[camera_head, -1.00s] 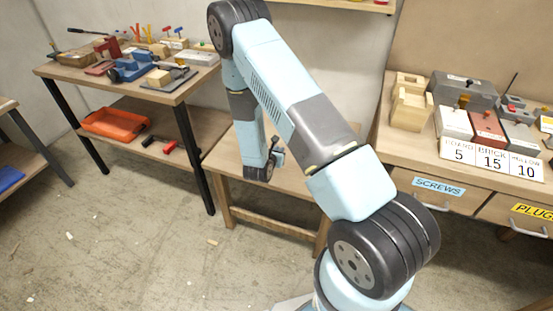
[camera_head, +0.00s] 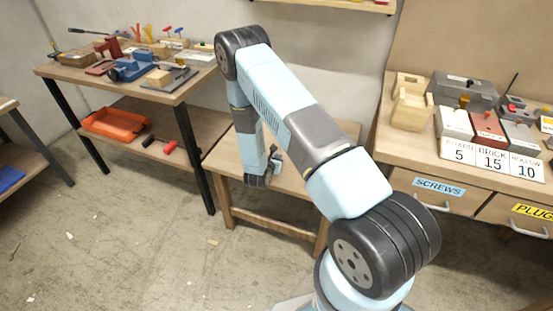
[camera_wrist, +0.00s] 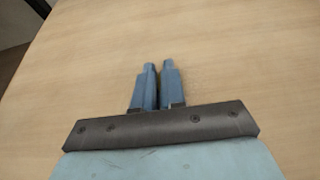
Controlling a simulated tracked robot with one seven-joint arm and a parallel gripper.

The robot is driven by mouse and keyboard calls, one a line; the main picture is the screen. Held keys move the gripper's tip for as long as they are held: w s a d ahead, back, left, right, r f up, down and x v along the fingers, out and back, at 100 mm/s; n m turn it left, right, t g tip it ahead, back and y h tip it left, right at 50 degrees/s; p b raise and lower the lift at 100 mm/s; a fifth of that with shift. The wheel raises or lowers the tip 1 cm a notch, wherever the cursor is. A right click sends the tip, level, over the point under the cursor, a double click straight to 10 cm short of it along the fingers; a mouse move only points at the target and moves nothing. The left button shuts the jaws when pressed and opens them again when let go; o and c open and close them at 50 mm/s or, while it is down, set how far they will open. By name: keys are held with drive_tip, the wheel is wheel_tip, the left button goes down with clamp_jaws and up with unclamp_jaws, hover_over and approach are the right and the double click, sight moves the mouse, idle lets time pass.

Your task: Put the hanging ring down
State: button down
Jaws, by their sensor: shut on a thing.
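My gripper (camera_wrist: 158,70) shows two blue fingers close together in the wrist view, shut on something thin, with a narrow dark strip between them. I take this to be the hanging ring, but its shape cannot be made out. Behind the fingers is the plain wooden top of the low table (camera_wrist: 240,70). In the head view my arm reaches down over this low table (camera_head: 290,180), between the two benches. I cannot tell whether the held thing touches the wood.
A bench (camera_head: 190,88) with tools and blocks stands at the left, an orange tray (camera_head: 115,123) on its lower shelf. The visible low tabletop around my gripper is bare.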

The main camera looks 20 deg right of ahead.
drive_tip(key=c, duration=1.2)
unclamp_jaws()
